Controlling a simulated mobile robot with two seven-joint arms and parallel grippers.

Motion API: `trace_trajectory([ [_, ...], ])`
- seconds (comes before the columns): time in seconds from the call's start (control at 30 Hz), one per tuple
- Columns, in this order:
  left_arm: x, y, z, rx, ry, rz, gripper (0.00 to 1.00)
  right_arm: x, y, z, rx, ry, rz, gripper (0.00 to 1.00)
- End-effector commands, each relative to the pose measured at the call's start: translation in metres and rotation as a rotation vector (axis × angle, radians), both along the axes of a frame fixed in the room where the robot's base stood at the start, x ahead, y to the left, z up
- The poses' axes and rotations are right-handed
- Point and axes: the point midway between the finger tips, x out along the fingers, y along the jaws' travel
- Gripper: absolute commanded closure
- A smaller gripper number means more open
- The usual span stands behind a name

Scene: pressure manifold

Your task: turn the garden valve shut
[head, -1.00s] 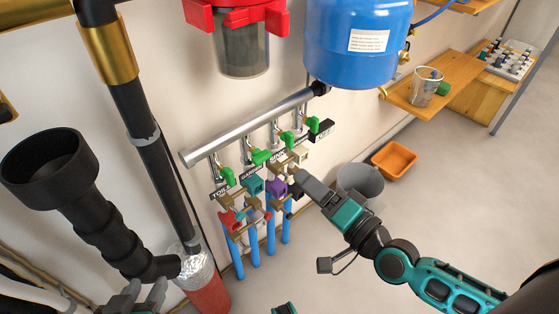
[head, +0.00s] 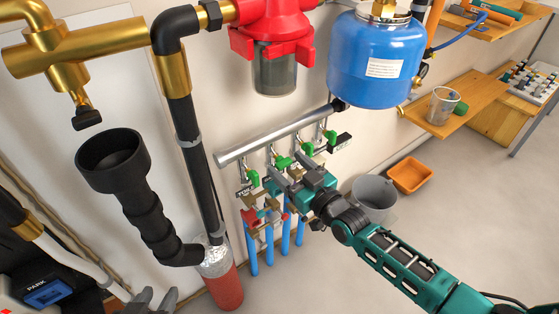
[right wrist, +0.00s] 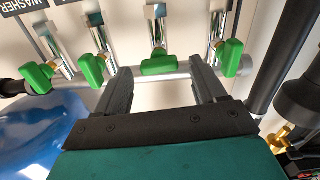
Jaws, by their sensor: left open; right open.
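The garden valve's green handle (head: 282,161) is second from the left on the manifold in the head view. In the right wrist view this handle (right wrist: 160,62) lies crosswise to its pipe, between and just beyond my fingertips. My right gripper (head: 283,178) is open in front of the valves and hides the garden label in the head view. In the right wrist view, the fingers of this gripper (right wrist: 160,83) stand apart on either side of the handle; contact cannot be told. My left gripper (head: 153,299) is open and empty at the bottom edge, far from the valve.
Neighbouring green handles (head: 252,178) (head: 307,148) sit close on both sides, under the grey manifold pipe (head: 270,140). Black drain pipes (head: 150,215) stand left. A blue tank (head: 372,60) hangs above. A grey bucket (head: 374,194) and orange tub (head: 410,175) stand on the floor.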

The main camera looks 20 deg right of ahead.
Motion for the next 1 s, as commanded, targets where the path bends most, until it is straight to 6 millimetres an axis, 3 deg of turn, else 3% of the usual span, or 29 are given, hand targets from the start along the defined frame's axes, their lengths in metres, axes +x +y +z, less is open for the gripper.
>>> trace_trajectory([
  [0.1,0.0,0.0,-0.007,-0.001,0.001,0.0,0.57,0.019,0.008,-0.001,0.002,-0.001,0.001,0.3],
  [0.3,-0.001,-0.002,-0.012,-0.005,0.004,0.002,0.57,0.037,0.013,-0.001,0.002,0.001,0.0,0.3],
  [0.67,-0.004,-0.003,-0.013,-0.012,0.011,0.006,0.57,0.04,0.015,0.0,0.002,0.002,0.0,0.3],
  [1.0,-0.004,-0.003,-0.013,-0.01,0.01,0.004,0.57,0.04,0.015,0.0,0.002,0.002,0.0,0.62],
])
